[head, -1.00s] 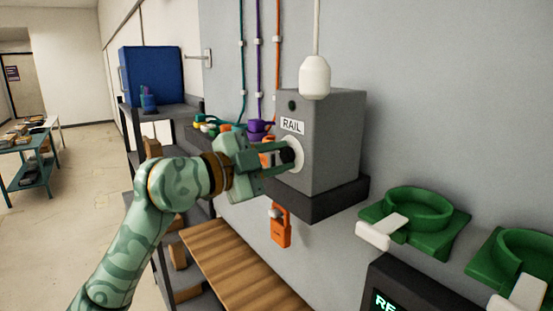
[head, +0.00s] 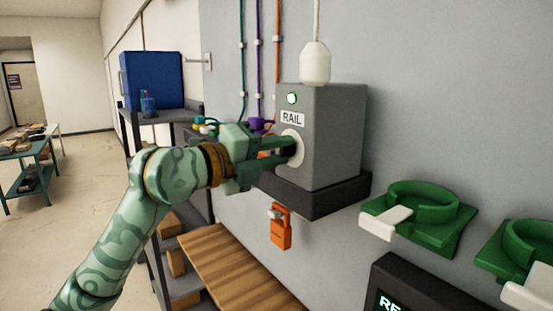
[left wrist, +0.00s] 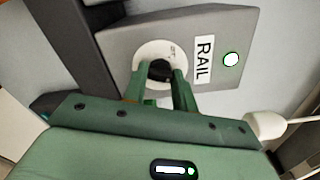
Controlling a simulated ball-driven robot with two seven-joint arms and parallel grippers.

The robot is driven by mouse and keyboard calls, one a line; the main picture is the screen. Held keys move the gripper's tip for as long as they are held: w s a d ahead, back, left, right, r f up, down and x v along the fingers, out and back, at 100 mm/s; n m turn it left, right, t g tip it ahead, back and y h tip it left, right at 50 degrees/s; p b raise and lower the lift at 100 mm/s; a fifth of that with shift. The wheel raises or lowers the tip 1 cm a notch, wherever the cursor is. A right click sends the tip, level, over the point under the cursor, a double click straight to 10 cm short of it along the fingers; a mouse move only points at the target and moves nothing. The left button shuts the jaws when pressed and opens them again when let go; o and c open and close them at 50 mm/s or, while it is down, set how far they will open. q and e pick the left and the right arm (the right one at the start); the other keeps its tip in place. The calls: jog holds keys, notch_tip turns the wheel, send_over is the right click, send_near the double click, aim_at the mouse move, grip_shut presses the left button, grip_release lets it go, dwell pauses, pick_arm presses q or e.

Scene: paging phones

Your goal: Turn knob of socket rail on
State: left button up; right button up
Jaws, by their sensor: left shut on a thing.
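The grey box labelled RAIL (head: 336,140) is mounted on the wall, and it fills the upper part of the left wrist view (left wrist: 120,35). A dark knob (left wrist: 160,70) sits on a white round dial on the box's front face. My left gripper (head: 289,149) is shut on the knob, with its fingers on either side; it also shows in the left wrist view (left wrist: 163,85). The indicator lamp (head: 292,99) above the label glows white-green, also in the left wrist view (left wrist: 231,59). The fingers partly hide the knob. My right gripper is out of view.
A white pendant (head: 315,63) hangs in front of the box's top. An orange padlock (head: 281,227) hangs below. Green holders (head: 425,205) stick out from the wall at right. A wooden bench (head: 235,265) and dark shelf (head: 165,116) stand at lower left.

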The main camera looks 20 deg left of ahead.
pick_arm(q)
jog(key=shift+f+m+b, duration=0.15)
jog(key=shift+m+b, duration=0.4)
jog(key=shift+m, duration=0.55)
jog(key=shift+f+m+b, duration=0.1)
jog(key=shift+m+b, duration=0.45)
jog(key=shift+m, duration=0.55)
jog(key=shift+o, duration=0.2)
jog(key=shift+c, duration=0.2)
jog(key=o, duration=1)
jog(key=shift+r, duration=0.1)
jog(key=b+v, duration=0.6)
jog(key=v, duration=1)
jog(key=shift+a, duration=0.15)
